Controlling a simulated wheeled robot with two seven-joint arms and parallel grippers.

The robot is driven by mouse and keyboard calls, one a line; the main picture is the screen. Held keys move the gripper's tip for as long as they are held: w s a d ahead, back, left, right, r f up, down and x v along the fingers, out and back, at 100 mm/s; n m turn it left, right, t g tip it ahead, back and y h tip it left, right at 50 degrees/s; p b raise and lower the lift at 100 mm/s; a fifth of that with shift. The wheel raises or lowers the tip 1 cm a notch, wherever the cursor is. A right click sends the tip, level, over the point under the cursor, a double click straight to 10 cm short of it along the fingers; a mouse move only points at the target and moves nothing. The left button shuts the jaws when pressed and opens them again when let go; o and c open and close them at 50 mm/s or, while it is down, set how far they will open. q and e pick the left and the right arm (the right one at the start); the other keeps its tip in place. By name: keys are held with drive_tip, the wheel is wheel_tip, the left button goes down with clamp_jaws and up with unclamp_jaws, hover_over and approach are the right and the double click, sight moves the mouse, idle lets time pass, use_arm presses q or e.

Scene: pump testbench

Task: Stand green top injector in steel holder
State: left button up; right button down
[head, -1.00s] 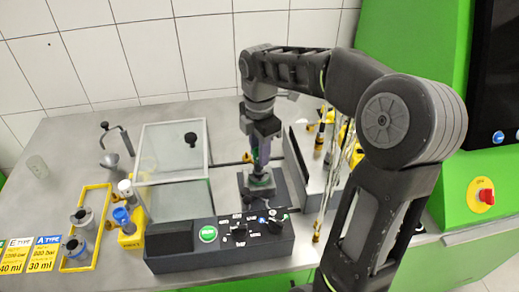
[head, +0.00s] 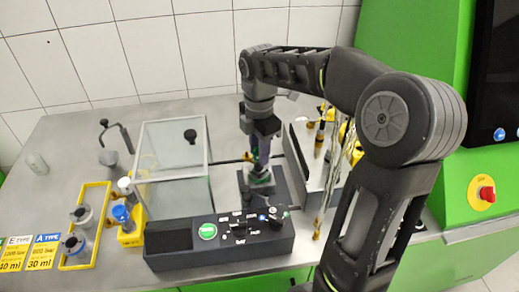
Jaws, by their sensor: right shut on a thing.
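My right gripper (head: 260,153) points straight down over the black bench unit. It is shut on the green top injector (head: 256,168), of which only a small greenish part shows between and below the fingers. The injector looks roughly upright. The steel holder (head: 260,187) is a small grey block directly below it on the unit. The gripper hides most of the injector, and I cannot tell how far its lower end sits in the holder. My left gripper is out of view.
A clear-walled box (head: 172,165) stands close left of the gripper. The control panel (head: 225,238) is in front.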

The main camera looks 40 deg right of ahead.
drive_tip(key=shift+f, duration=0.15)
drive_tip(key=c, duration=1)
unclamp_jaws()
drive_tip(key=shift+c, duration=0.2)
drive_tip(key=shift+r+p, duration=2.8)
drive_tip(key=shift+r, duration=0.7)
